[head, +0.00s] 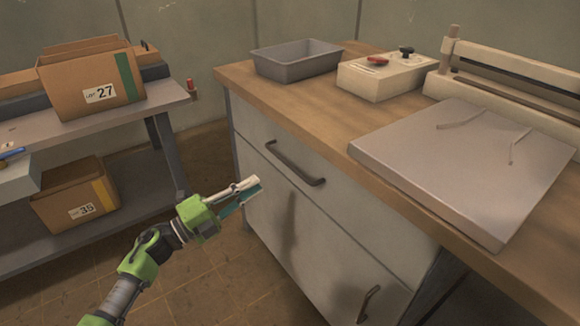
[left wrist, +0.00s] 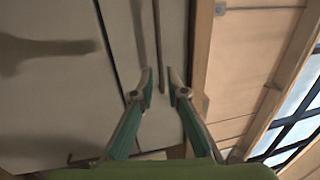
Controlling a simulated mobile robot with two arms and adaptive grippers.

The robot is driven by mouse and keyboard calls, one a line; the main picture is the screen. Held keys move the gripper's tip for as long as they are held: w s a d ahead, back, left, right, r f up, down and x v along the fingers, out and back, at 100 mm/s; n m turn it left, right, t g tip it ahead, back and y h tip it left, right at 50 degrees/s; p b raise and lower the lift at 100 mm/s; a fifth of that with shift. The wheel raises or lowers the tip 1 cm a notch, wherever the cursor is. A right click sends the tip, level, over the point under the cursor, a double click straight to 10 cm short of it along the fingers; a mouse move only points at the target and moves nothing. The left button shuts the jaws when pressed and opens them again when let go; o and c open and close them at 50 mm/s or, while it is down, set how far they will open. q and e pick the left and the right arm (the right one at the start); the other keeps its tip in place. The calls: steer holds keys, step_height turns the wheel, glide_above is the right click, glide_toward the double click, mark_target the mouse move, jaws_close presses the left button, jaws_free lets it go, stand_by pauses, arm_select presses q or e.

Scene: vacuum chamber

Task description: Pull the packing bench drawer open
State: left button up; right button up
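The packing bench drawer (head: 262,133) is the pale upper front under the wooden top, and it looks shut. Its dark bar handle (head: 295,166) runs across the front. In the left wrist view a thin dark bar, seemingly the handle (left wrist: 158,45), runs lengthwise ahead of the gap between the fingertips. My left gripper (head: 257,187) is open and empty, in front of the bench, to the left of and a little below the handle. Its two fingertips (left wrist: 161,82) are apart in the left wrist view. Contact with the handle is not visible. My right gripper is not in view.
Below the drawer is a pale door (head: 330,240) with its own handle (head: 368,303). The bench top (head: 290,105) holds a grey tray (head: 297,60), a sealer box (head: 385,76) and a grey plate (head: 455,165). A shelf with cartons (head: 90,80) stands left; floor between is clear.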

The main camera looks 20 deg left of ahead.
mark_target(288, 163)
arm_select(q)
steer(key=x, duration=1.1)
steer(key=shift+w+d+b, duration=0.2)
steer(key=shift+w+b, duration=0.15)
steer(key=shift+w, duration=0.05)
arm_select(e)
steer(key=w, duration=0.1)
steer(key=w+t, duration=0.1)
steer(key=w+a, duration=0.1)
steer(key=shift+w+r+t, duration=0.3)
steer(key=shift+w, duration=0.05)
arm_select(q)
jaws_close()
steer(key=shift+s, duration=0.1)
